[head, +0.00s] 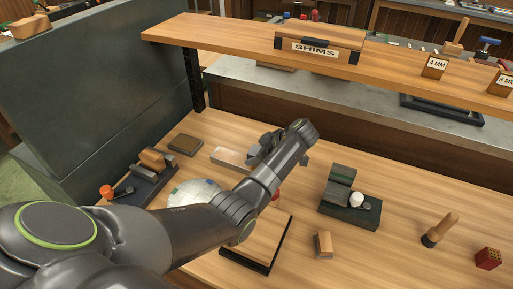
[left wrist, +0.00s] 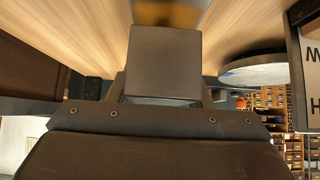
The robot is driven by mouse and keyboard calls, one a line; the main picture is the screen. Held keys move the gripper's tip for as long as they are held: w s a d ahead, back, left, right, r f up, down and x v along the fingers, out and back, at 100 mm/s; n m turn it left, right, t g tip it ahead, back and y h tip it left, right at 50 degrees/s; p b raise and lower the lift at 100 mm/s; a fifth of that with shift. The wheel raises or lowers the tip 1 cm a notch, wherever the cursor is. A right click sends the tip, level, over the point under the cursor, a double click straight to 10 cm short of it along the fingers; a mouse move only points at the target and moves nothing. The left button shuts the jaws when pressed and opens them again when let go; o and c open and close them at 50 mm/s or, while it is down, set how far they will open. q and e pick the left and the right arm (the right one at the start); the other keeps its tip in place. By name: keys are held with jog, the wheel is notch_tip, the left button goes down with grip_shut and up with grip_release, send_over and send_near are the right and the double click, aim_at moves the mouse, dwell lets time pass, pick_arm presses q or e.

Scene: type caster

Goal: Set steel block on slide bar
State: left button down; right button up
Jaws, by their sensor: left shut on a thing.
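My left arm reaches across the bench from the lower left in the head view. My left gripper (head: 262,150) is low over the back of the bench and largely hidden by its own wrist. In the left wrist view a plain grey square block (left wrist: 163,62), which looks like the steel block, sits between the fingers, and the gripper is shut on it. A flat, pale, shiny bar (head: 230,156), perhaps the slide bar, lies just left of the gripper. I cannot tell whether block and bar touch. My right gripper is not in view.
A wooden shelf with a SHIMS box (head: 318,47) runs above the back. A tool with a wooden handle (head: 152,160) and a round pale disc (head: 193,192) are on the left. A dark green block fixture (head: 350,205) and a wooden-handled brush (head: 440,231) stand right.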

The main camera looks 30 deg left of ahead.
pick_arm(q)
jog(key=shift+w+f, duration=0.15)
jog(key=shift+f, duration=0.6)
jog(key=c, duration=1.2)
grip_release()
jog(key=shift+f, duration=0.25)
jog(key=o, duration=0.5)
jog(key=shift+s+r, duration=0.1)
jog(key=shift+s, duration=0.1)
